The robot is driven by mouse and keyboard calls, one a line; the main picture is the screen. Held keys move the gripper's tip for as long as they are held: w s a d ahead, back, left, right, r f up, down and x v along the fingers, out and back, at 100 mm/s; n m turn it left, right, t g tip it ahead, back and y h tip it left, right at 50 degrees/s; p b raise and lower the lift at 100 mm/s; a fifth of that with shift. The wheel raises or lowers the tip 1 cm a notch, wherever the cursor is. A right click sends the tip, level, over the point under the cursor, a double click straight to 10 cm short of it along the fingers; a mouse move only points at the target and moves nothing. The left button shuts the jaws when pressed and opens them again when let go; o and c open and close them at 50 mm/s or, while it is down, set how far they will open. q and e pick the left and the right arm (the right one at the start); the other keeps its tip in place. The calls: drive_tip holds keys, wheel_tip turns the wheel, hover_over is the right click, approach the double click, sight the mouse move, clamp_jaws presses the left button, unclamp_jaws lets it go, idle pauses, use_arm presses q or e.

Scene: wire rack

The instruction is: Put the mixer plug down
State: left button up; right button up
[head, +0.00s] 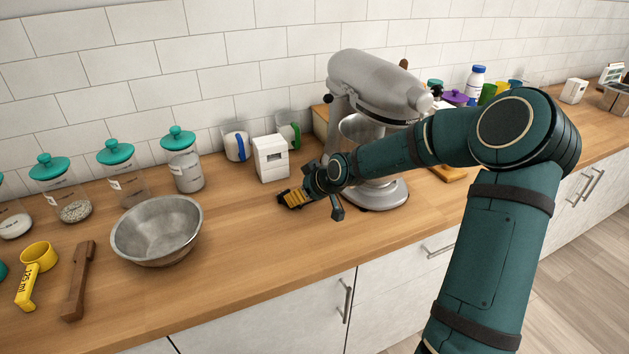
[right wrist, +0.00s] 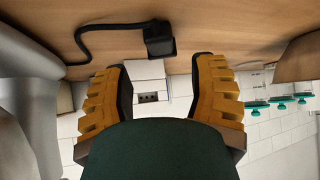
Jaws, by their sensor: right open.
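The mixer plug (right wrist: 160,40) is black and rests on the wooden counter in the right wrist view. Its black cord (right wrist: 100,32) runs off to the left there. My right gripper (right wrist: 163,68) is open, with its yellow-padded fingers spread apart and the plug just beyond their tips, not gripped. In the head view my right gripper (head: 292,199) is low over the counter in front of the white socket box (head: 271,158), and I cannot make out the plug. The socket box also shows between the fingers (right wrist: 150,96). The grey stand mixer (head: 372,82) stands right of the gripper. My left gripper is not in view.
A metal bowl (head: 157,231) stands left of the gripper on the counter (head: 255,260). Lidded jars (head: 182,160) line the wall. A wooden tool (head: 78,282) and yellow measuring cup (head: 37,257) lie far left. The counter between bowl and gripper is clear.

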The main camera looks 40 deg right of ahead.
drive_tip(key=p+v, duration=0.3)
drive_tip(key=v, duration=0.3)
drive_tip(key=shift+s+r, duration=0.15)
idle(0.6)
